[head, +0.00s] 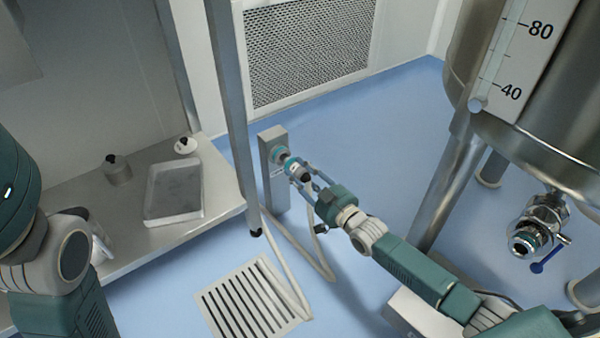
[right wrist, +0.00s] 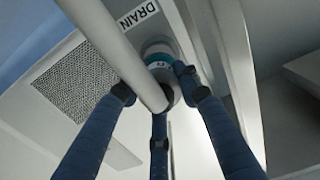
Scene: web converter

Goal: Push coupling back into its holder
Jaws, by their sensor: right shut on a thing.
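The coupling (head: 293,166), with a teal band, is at the front of the holder (head: 274,148), a grey post standing on the floor. My right gripper (head: 304,176) is shut on the coupling. In the right wrist view the coupling (right wrist: 160,62) sits between the blue fingers of my right gripper (right wrist: 160,95), against the holder's face with the DRAIN label (right wrist: 137,16). A pale hose (right wrist: 118,45) crosses in front and hides part of it. I cannot tell whether the coupling is fully seated.
A pale hose (head: 290,260) loops down to the floor beside a drain grate (head: 250,298). A steel tank (head: 520,130) with a valve (head: 530,235) stands at the right. A metal bench (head: 135,235) with a tray (head: 174,192) is at the left.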

